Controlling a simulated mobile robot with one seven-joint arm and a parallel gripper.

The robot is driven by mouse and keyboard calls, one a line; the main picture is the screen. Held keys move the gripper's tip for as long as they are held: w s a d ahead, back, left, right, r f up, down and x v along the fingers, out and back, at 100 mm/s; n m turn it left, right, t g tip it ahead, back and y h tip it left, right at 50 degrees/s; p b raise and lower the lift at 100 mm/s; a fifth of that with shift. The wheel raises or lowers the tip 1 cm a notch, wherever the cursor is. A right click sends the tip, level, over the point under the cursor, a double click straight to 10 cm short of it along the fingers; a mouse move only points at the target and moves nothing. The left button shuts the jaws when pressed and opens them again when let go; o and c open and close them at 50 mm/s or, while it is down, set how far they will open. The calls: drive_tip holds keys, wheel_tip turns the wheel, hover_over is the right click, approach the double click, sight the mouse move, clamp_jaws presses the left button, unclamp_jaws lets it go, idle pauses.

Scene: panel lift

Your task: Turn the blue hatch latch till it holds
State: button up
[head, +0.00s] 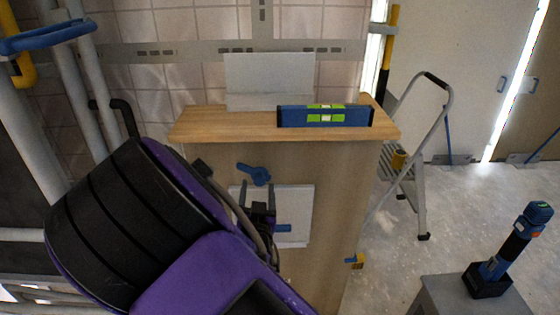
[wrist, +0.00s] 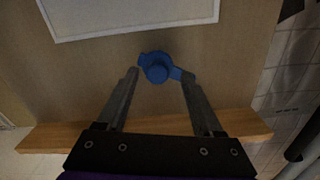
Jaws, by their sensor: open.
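The blue hatch latch (head: 256,174) is on the wooden cabinet front, just above a white hatch panel (head: 304,212). In the head view, its lever points left and slightly up from its round knob. My gripper (head: 257,187) is in front of the cabinet, at the latch's lower side. In the wrist view, which is upside down, the latch (wrist: 157,68) lies between the tips of my open gripper (wrist: 162,74). One tip is close to each end of the latch. I cannot tell whether either tip touches it. My arm hides part of the white panel.
A blue spirit level (head: 325,116) and a grey plate (head: 268,80) are on the wooden top (head: 220,122). A blue handle (head: 284,228) shows on the hatch panel. A stepladder (head: 418,170) stands right; a blue tool (head: 515,240) stands on a grey stand (head: 455,296).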

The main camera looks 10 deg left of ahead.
drive_tip(key=shift+x, duration=1.15)
drive_tip(key=shift+d, duration=0.2)
clamp_jaws()
